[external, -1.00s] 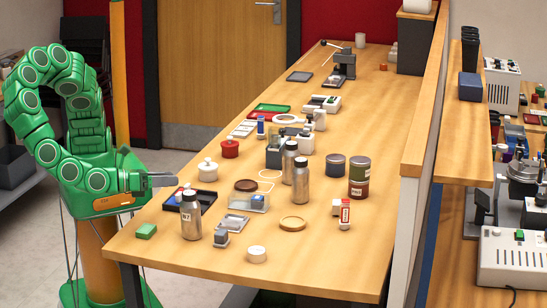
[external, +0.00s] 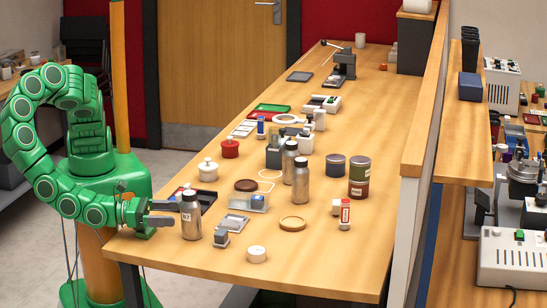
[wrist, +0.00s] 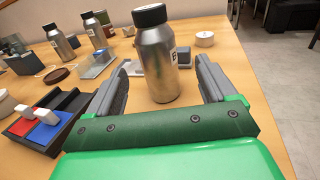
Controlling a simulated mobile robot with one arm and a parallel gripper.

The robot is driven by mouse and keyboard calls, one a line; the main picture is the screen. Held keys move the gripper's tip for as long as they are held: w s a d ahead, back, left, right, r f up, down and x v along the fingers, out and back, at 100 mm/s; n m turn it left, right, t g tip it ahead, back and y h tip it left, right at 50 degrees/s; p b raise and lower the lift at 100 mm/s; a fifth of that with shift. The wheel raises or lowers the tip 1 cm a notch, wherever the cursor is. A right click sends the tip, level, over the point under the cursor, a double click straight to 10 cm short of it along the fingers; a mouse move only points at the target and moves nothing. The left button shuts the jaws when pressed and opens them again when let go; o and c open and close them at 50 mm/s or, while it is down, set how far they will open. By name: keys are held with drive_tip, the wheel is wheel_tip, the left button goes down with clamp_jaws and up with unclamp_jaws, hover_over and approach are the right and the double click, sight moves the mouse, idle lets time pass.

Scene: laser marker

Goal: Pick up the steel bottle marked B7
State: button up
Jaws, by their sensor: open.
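The steel bottle marked B7 (external: 191,222) stands upright near the table's left edge, with a black cap and a white label. In the wrist view the bottle (wrist: 160,65) stands between the two fingers, with a gap on each side. My gripper (external: 172,212) is open and level, low over the table, its fingertips at the bottle's left side in the external view. It also shows in the wrist view (wrist: 165,75). Two similar steel bottles (external: 289,160) (external: 300,182) stand farther back, upright.
A black tray (external: 207,197) with red and blue items lies just behind the bottle. A small grey block holder (external: 221,238), a clear box (external: 247,202) and a round white piece (external: 257,254) are to its right. The table's front right area is clear.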

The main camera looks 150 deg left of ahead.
sight(197, 213)
drive_tip(key=shift+x, duration=4.2)
drive_tip(key=shift+s+a+f, duration=0.1)
drive_tip(key=shift+s+f, duration=0.05)
drive_tip(key=c, duration=1.1)
